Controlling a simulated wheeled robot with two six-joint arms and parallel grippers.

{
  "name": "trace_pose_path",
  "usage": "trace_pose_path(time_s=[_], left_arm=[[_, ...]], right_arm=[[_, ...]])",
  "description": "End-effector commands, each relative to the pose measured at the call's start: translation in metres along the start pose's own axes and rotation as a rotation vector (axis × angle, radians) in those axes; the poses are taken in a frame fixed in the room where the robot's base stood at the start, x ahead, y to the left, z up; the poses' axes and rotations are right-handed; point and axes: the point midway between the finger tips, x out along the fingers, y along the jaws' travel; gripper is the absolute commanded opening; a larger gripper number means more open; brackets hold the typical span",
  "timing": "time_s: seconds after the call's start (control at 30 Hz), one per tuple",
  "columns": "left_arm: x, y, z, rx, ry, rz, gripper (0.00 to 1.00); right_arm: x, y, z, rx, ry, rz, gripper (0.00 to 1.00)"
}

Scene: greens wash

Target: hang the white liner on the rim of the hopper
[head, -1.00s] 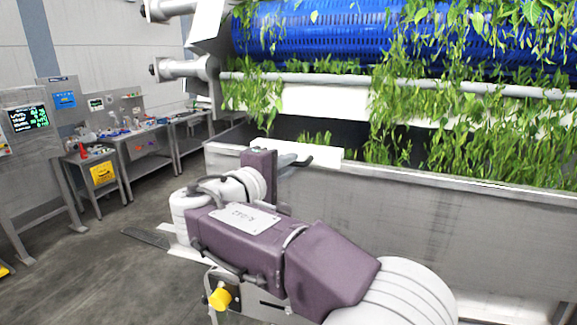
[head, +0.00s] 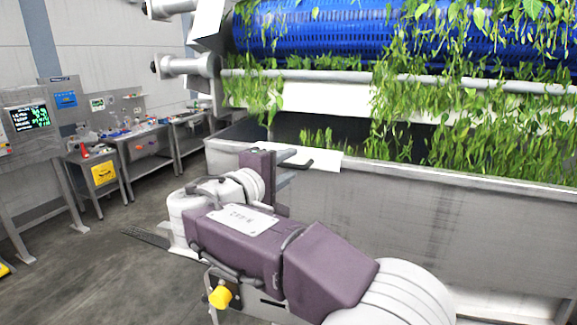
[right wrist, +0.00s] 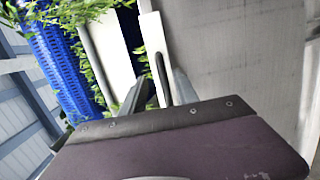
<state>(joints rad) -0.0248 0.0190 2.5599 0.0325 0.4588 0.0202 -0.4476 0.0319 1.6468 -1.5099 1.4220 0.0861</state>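The white liner (head: 325,161) lies at the rim of the metal hopper (head: 450,215), a pale flat strip along the top edge. How far it reaches down inside is hidden. In the right wrist view the liner (right wrist: 152,35) is a white strip beside the grey hopper wall (right wrist: 225,50). My right gripper (head: 288,166) is at the rim beside the liner. Its two grey fingers stand apart, with a dark bar (right wrist: 161,76) between them in the right wrist view; it seems to be a handle on the liner. My left gripper is not in view.
A blue perforated drum (head: 320,35) draped with green leaves is above the hopper. A pale rail (head: 400,82) runs below it. Steel benches (head: 150,140) and a screen stand (head: 30,118) are at the left. The floor between is mostly clear.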

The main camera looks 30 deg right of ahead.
Motion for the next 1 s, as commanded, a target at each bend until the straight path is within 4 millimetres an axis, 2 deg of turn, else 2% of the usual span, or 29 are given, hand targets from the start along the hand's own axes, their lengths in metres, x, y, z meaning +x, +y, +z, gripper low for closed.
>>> trace_pose_path(time_s=[0.1,0.33,0.5,0.7,0.77,0.87,0.9,0.97,1.0], left_arm=[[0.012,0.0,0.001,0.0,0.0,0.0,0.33],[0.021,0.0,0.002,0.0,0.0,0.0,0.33],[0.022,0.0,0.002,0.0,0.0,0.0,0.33],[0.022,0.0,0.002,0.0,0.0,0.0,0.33],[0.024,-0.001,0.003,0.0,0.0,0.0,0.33],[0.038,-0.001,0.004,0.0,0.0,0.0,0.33],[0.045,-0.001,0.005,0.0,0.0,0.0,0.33],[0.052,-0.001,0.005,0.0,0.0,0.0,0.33],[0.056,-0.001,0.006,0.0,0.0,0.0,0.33]], right_arm=[[-0.025,-0.005,-0.001,0.003,0.008,-0.001,0.36],[-0.071,-0.003,-0.002,0.002,0.006,-0.001,0.36],[-0.082,-0.001,0.0,0.001,0.001,-0.001,0.36],[-0.082,-0.001,0.0,0.001,0.0,-0.001,0.36],[-0.078,-0.003,0.003,0.002,-0.015,-0.001,0.36],[-0.045,-0.017,0.029,0.003,-0.129,-0.002,0.36],[-0.027,-0.035,0.045,-0.033,-0.199,-0.016,0.36],[-0.004,-0.079,0.066,-0.106,-0.272,-0.102,0.36],[0.008,-0.113,0.077,-0.151,-0.298,-0.182,0.36]])
